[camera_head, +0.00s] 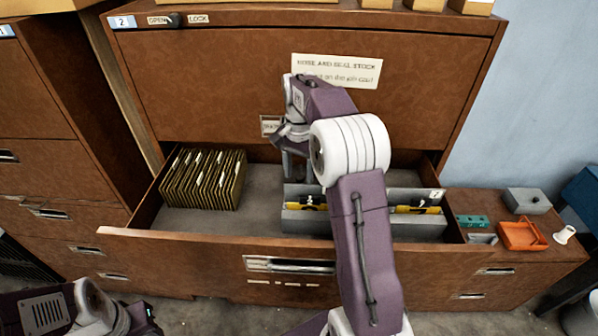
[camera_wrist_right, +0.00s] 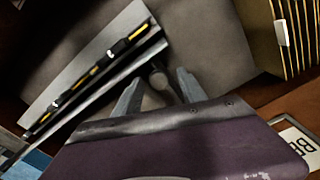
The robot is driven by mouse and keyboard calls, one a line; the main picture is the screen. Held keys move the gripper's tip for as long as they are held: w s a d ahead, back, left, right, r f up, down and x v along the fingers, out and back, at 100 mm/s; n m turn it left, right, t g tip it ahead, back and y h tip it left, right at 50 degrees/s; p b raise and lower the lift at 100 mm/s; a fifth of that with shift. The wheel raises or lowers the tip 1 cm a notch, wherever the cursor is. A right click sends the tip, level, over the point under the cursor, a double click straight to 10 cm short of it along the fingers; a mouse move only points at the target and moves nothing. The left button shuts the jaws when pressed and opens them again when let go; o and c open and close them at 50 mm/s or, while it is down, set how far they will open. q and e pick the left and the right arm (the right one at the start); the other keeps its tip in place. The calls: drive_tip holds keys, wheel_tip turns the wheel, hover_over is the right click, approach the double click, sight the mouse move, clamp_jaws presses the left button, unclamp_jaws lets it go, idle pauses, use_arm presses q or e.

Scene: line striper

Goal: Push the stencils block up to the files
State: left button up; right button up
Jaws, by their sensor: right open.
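The stencils block (camera_head: 318,222) is a long grey holder with yellow and black pieces, in the right part of the open drawer. My right forearm crosses in front of its middle. The files (camera_head: 203,180) are a row of upright tan folders with white tabs at the drawer's left. Bare drawer floor lies between them and the block. My right gripper (camera_head: 296,168) is open, pointing down at the block's left end. In the right wrist view its fingers (camera_wrist_right: 157,92) are apart and empty, beside the block (camera_wrist_right: 95,78); contact is unclear. The files (camera_wrist_right: 295,40) show at upper right.
The drawer's front wall (camera_head: 200,243) and sides enclose both things. A side cabinet at right carries an orange tray (camera_head: 522,235), a grey box (camera_head: 527,201) and small parts. The cabinet face (camera_head: 210,80) rises behind the drawer. Part of my left arm shows at lower left.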

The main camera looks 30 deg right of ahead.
drive_tip(key=shift+d, duration=0.1)
clamp_jaws()
idle(1.2)
